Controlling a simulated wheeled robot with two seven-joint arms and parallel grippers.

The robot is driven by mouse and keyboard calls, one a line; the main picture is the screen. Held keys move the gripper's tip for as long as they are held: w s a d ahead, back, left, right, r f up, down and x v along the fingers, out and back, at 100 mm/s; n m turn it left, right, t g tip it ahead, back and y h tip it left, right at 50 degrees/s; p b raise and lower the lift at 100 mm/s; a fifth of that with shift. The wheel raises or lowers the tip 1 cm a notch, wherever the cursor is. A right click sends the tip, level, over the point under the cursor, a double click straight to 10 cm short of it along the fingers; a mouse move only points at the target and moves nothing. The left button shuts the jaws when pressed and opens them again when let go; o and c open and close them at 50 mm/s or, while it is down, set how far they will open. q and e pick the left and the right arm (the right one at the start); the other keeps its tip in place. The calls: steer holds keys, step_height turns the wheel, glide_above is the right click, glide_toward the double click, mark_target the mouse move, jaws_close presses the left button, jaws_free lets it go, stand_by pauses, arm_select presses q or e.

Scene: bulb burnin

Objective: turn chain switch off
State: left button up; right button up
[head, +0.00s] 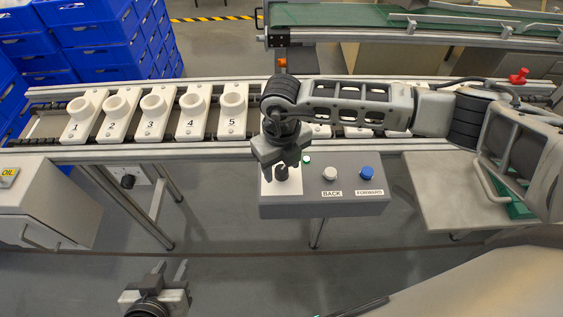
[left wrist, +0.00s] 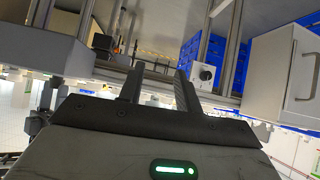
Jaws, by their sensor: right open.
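The chain switch, a dark rotary knob (head: 281,173) on a white plate, sits at the left end of the grey control box (head: 320,209) in the head view. My right gripper (head: 282,168) is over it, its open fingers reaching down on either side of the knob. The gripper hides part of the switch and its labels, so I cannot tell its setting or whether the fingers touch it. A small green lamp (head: 306,160) is beside the plate. My left gripper (head: 171,271) is open and empty, low in the head view; its parted fingers also show in the left wrist view (left wrist: 158,82).
The white BACK button (head: 329,173) and blue FORWARD button (head: 367,173) are right of the switch. Behind the box, a conveyor (head: 50,152) carries numbered white sockets (head: 154,112). A grey cabinet (head: 50,215) is at left. Floor around my left gripper is clear.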

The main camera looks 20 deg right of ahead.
arm_select(q)
steer(key=shift+w+r, duration=0.15)
steer(key=shift+w, duration=0.1)
arm_select(e)
steer(key=c, duration=1)
arm_select(q)
steer(key=shift+w, duration=0.1)
arm_select(e)
steer(key=shift+o, duration=0.2)
